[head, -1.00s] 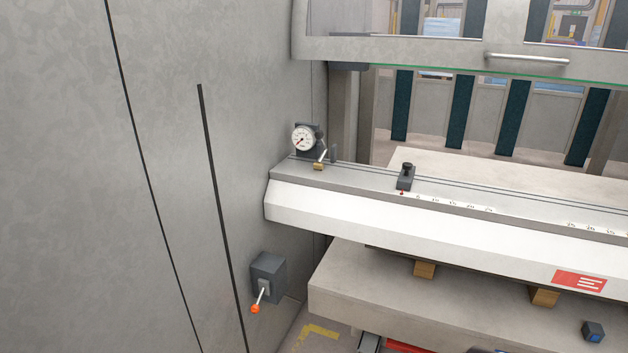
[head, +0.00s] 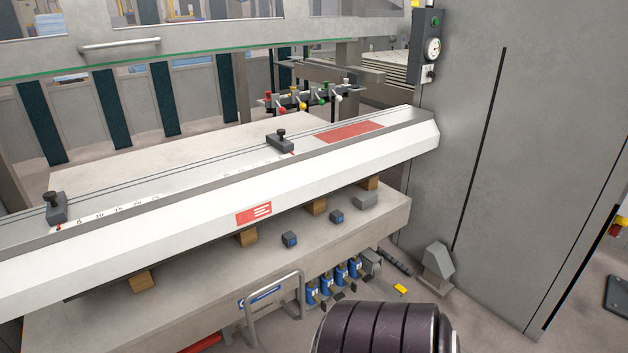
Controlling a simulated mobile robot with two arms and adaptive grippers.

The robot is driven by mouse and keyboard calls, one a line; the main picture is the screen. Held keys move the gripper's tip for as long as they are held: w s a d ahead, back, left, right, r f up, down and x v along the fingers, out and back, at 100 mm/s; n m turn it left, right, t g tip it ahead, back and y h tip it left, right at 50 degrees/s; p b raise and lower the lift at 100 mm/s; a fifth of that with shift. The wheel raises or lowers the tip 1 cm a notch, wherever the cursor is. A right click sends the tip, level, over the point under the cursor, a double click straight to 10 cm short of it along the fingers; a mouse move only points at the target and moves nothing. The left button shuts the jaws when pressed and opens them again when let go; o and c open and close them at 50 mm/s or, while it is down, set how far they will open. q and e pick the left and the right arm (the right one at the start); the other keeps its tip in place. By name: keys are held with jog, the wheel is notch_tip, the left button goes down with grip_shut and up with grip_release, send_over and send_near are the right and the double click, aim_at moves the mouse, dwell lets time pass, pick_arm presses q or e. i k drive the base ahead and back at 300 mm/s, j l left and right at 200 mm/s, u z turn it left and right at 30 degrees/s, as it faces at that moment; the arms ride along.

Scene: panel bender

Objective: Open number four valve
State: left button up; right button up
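A row of several small valve-like handles with coloured knobs (head: 303,95) stands behind the machine's beam, in the upper middle of the head view. Red, yellow, green and white knobs show. I cannot read any numbers on them, so I cannot tell which is number four. A row of blue units (head: 340,272) sits low under the front ledge, partly hidden by a metal frame; their markings are too small to read. Neither of my grippers is in view.
The long white beam (head: 300,175) with clamps crosses in front of the coloured knobs. A grey ledge (head: 200,275) lies below it. A bent metal tube frame (head: 272,305) stands before the ledge. A tall grey cabinet (head: 520,150) closes off the right side.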

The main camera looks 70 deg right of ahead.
aim_at(366, 277)
jog(key=l+z, duration=0.15)
jog(key=z, duration=1.55)
jog(key=l, duration=0.15)
jog(key=k, duration=0.05)
